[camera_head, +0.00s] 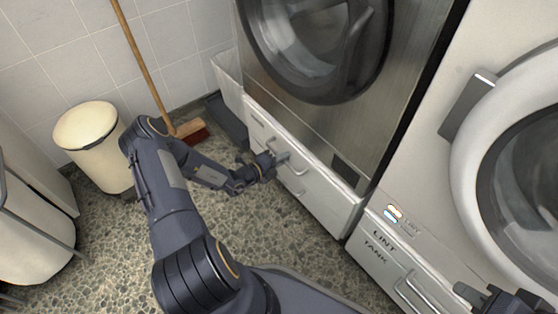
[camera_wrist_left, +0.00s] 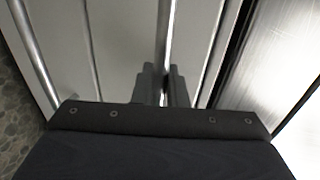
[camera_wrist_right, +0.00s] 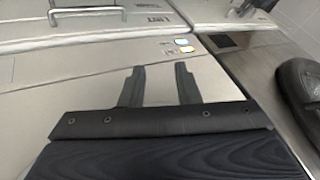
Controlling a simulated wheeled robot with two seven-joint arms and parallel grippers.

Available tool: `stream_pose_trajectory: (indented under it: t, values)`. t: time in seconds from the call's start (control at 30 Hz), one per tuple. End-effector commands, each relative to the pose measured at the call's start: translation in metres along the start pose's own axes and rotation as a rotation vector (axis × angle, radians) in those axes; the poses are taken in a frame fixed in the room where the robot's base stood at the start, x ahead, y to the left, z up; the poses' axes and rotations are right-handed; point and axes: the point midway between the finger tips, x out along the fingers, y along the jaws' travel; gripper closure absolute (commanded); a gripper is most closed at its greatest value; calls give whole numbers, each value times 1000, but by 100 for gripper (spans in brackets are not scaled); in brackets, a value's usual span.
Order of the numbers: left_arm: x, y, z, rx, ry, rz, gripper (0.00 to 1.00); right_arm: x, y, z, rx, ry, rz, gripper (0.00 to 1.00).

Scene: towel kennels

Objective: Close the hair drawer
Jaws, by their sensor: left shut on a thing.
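The hair drawer is the long pale drawer (camera_head: 322,196) under the left machine. Its front stands out a little from the machine. A silver bar handle (camera_head: 296,170) runs along the front. My left gripper (camera_head: 282,158) is shut on this handle. In the left wrist view, the bar (camera_wrist_left: 168,42) passes between the closely spaced fingers (camera_wrist_left: 162,84). I cannot read a label on this drawer. My right gripper (camera_head: 474,293) is at the lower right, by the right machine. In the right wrist view, its fingers (camera_wrist_right: 159,84) are apart with nothing between them.
A drawer marked LINT TANK (camera_head: 385,256), with its own handle (camera_head: 410,292), is under the right machine (camera_head: 425,140). A cream bin (camera_head: 92,150) and a broom (camera_head: 190,130) stand at the left. Speckled floor (camera_head: 310,245) lies open in front of the drawer.

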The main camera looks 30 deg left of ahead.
Motion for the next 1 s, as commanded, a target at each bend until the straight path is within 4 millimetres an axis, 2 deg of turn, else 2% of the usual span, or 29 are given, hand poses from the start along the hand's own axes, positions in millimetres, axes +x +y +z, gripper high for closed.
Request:
stream_pose_trajectory:
  t: [0.3, 0.33, 0.47, 0.77, 1.0]
  values:
    - [5, -1, 0, 0, 0, -1, 100, 0, 0, 0, 0, 0, 0, 71]
    - [5, -1, 0, 0, 0, -1, 85, 0, 0, 0, 0, 0, 0, 71]
    - [5, -1, 0, 0, 1, -2, 68, 0, 0, 0, 0, 0, 0, 71]
    - [0, -4, 0, 0, 0, -4, 68, -3, -1, -2, 0, 0, 0, 71]
    - [-39, -3, 1, -1, -3, 3, 68, -17, -8, -8, 0, 0, 0, 71]
